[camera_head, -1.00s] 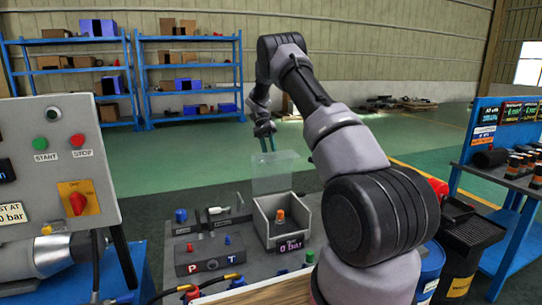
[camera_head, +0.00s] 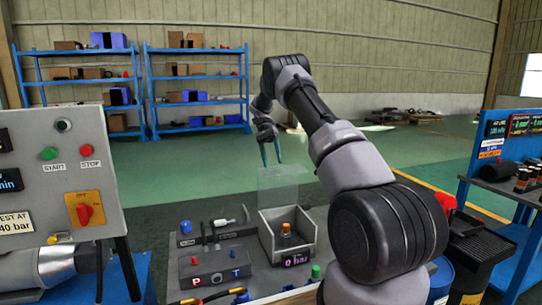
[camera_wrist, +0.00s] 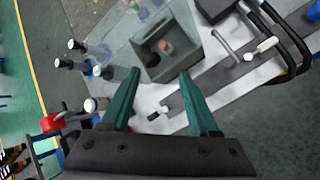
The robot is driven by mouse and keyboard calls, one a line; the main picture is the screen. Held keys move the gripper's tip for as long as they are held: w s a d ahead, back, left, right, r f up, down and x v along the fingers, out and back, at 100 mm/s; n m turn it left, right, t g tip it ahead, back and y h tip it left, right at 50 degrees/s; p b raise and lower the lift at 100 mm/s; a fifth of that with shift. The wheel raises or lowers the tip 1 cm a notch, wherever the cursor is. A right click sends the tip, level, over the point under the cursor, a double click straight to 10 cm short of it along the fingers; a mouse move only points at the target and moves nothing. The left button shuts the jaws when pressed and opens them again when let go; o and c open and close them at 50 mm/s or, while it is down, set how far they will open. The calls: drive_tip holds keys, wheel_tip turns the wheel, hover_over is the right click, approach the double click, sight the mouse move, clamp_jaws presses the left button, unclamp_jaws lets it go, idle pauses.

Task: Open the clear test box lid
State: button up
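The grey test box (camera_head: 268,236) sits on the bench with an orange-topped part (camera_head: 285,229) inside. Its clear lid (camera_head: 287,188) stands raised at the back of the box, leaving the top uncovered. My gripper (camera_head: 272,164) is above the lid, with its green fingers apart and nothing visible between them. In the wrist view, the fingers (camera_wrist: 158,74) are spread wide, with the open box (camera_wrist: 185,45) beyond them. The lid (camera_wrist: 118,38) shows there as a faint clear sheet to the left of the box.
A grey control panel (camera_head: 60,170) stands at the left. A port block (camera_head: 215,262), fittings and hoses are on the bench left of the box. A blue shelf unit (camera_head: 525,210) is at the right. Open green floor lies behind the bench.

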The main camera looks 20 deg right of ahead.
drive_tip(key=shift+v, duration=1.8)
drive_tip(key=s+a+r+n+t, duration=0.2)
drive_tip(key=s+r+n+t, duration=0.3)
drive_tip(key=s+r, duration=1.4)
drive_tip(key=s+a+t+y, duration=0.1)
drive_tip(key=s+a+t, duration=0.2)
drive_tip(key=s, duration=0.6)
drive_tip(key=s+a+t+y, duration=0.1)
drive_tip(key=s+a+t, duration=0.2)
drive_tip(key=s+t, duration=0.4)
drive_tip(key=s, duration=0.3)
drive_tip(key=shift+r, duration=0.35)
